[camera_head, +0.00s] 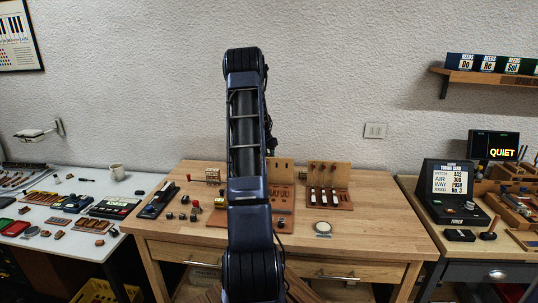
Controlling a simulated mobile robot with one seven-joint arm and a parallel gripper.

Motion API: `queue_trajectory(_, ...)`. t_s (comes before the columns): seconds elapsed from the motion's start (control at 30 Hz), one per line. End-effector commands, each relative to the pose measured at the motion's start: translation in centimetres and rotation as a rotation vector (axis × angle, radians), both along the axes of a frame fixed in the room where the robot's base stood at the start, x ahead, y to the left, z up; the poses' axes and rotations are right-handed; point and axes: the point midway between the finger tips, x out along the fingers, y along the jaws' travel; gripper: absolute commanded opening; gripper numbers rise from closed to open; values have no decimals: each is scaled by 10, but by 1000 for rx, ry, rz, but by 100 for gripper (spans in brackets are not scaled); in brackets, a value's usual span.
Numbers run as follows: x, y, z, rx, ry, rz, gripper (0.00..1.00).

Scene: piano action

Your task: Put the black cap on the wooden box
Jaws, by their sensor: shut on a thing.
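My arm rises through the middle of the head view and covers the centre of the wooden workbench (380,222). My gripper does not show; what it holds cannot be seen. Several small dark knob-like pieces (183,216) lie on the bench left of my arm, and a dark piece (281,223) sits just right of it. I cannot tell whether any of them is the black cap. No thing is clearly the wooden box; upright wooden panels on bases (325,172) stand at the back of the bench, partly behind my arm.
A round pale-topped dish (323,228) lies on the bench, right of my arm. A dark long tool (158,198) lies at its left end. A black tuner case (455,190) stands right. The bench's right front is clear.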

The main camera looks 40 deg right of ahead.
Motion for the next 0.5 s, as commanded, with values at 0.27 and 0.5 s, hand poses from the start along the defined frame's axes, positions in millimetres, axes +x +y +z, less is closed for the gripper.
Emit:
queue_trajectory(0.27,0,0,-3,0,0,0,48)
queue_trajectory(0.5,0,0,-2,0,0,0,48)
